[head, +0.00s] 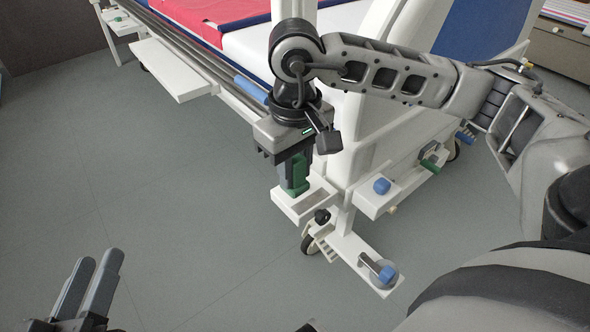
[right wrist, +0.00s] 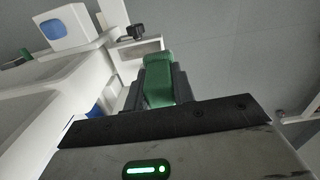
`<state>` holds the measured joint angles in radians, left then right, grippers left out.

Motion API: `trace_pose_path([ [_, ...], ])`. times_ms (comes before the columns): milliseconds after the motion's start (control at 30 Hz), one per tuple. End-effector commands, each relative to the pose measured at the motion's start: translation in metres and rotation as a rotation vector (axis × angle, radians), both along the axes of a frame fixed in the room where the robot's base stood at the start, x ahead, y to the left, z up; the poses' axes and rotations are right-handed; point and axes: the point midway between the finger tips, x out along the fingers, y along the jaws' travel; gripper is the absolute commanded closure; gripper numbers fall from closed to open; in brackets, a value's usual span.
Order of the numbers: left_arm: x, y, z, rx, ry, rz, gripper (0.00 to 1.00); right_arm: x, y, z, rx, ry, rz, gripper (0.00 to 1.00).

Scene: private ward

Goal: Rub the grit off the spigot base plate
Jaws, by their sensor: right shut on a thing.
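My right gripper (head: 290,168) points down over a white bracket at the bed's corner. It is shut on a green block (head: 297,178). In the right wrist view the green block (right wrist: 158,78) sits between the dark fingers (right wrist: 160,90). The white bracket (head: 283,201) carries a flat grey-brown rectangular plate (head: 313,199), just right of the block's lower end. I cannot tell whether this is the spigot base plate, nor whether the block touches it. No separate grit shows clearly.
A black knob (head: 322,216) stands close to the plate. A lower white arm holds a blue-tipped metal fitting (head: 386,273). The floor at left is clear.

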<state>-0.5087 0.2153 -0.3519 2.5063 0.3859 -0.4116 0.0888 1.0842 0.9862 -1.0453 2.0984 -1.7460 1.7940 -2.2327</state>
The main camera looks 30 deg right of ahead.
Motion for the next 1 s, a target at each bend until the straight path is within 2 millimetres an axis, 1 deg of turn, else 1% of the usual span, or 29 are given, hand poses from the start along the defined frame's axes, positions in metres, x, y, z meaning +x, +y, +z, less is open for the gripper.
trace_pose_path([
  [33, -0.003, -0.003, -0.003, -0.010, 0.022, -0.014, 0.64, 0.000, 0.000, 0.001, 0.000, 0.000, 0.000, 0.98],
  [267, -0.003, -0.003, 0.001, -0.012, 0.018, -0.012, 0.64, 0.000, 0.000, 0.004, 0.000, -0.001, 0.001, 0.98],
  [600, -0.003, -0.003, 0.016, -0.012, 0.015, -0.012, 0.64, 0.000, 0.000, 0.031, 0.000, -0.001, 0.000, 0.98],
  [1000, -0.002, -0.001, 0.016, -0.007, 0.009, -0.008, 0.64, 0.000, 0.000, 0.032, 0.000, 0.000, 0.001, 0.98],
])
